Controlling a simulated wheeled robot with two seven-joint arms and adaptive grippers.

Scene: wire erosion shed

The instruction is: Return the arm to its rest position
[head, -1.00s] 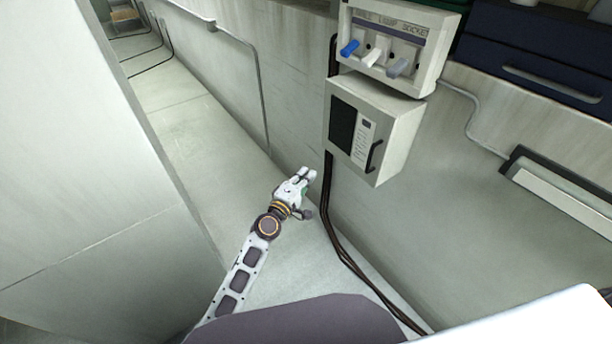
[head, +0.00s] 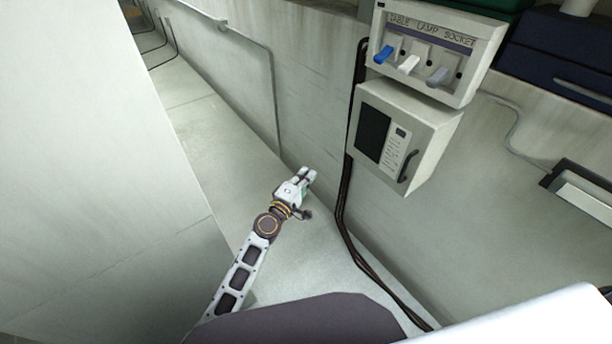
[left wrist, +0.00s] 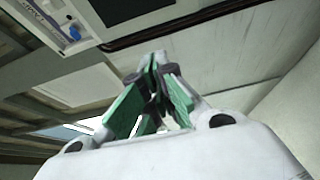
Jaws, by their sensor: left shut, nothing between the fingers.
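My left arm comes in from the bottom of the head view, and its gripper (head: 306,176) is over the floor, close to the grey wall. The gripper is shut and empty. In the left wrist view its green-padded fingers (left wrist: 153,68) meet at the tips with nothing between them. It is below and left of the wall boxes in the head view, apart from them. My right gripper is in neither view.
A switch panel (head: 440,42) with blue, white and grey levers hangs on the wall. Below it is a box (head: 422,112) with a dark window and handle. Black cables (head: 343,200) run down the wall. A pale panel (head: 80,130) stands at left. Floor (head: 200,130) between is clear.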

